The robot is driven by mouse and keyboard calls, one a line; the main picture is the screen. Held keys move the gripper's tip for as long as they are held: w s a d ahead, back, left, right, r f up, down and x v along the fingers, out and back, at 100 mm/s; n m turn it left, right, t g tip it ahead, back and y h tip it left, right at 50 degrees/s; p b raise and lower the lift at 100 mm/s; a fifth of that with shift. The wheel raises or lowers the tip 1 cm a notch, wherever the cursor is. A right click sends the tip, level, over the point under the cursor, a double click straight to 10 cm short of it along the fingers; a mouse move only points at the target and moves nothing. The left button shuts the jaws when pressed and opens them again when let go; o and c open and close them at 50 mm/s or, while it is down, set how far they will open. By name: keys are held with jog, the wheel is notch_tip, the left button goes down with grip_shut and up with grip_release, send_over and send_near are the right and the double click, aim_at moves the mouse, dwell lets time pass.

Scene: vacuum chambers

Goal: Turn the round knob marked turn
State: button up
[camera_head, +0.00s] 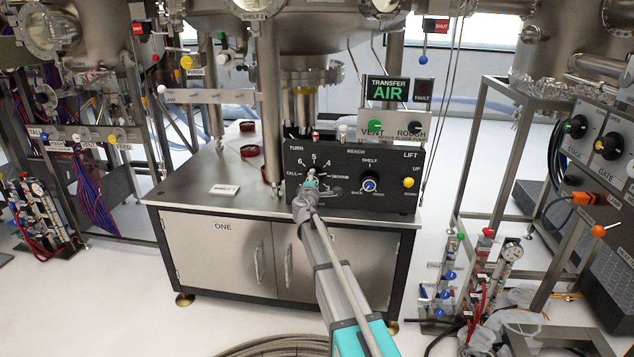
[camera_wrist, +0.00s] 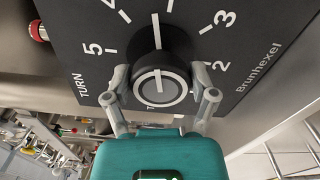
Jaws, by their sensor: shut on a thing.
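The round knob marked TURN (camera_wrist: 158,84) is black with a pale cap and a white pointer line, on a black control panel (camera_head: 350,200). Numbers ring it; 5, 3 and 2 read clearly in the wrist view. My gripper (camera_wrist: 161,98) has one finger on each side of the knob and is shut on it. In the wrist view the white line points to the top, between 5 and 3. In the head view my gripper (camera_head: 311,182) covers most of the knob, at the panel's left part.
A second knob with a blue centre (camera_head: 369,185) and a yellow LIFT button (camera_head: 408,182) sit to the right on the same panel. A red-capped part (camera_wrist: 38,31) sticks out by the panel's edge. The steel cabinet top (camera_head: 205,180) is mostly bare to the left.

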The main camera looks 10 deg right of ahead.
jog(key=m, duration=0.6)
jog(key=shift+d+f+m, duration=0.15)
jog(key=shift+f+m, duration=0.05)
jog(key=shift+m, duration=0.1)
jog(key=shift+w, duration=0.1)
dwell(0.9)
jog(key=o, duration=1)
jog(key=shift+o, duration=0.2)
jog(key=v, duration=1.2)
jog(key=shift+r, duration=0.1)
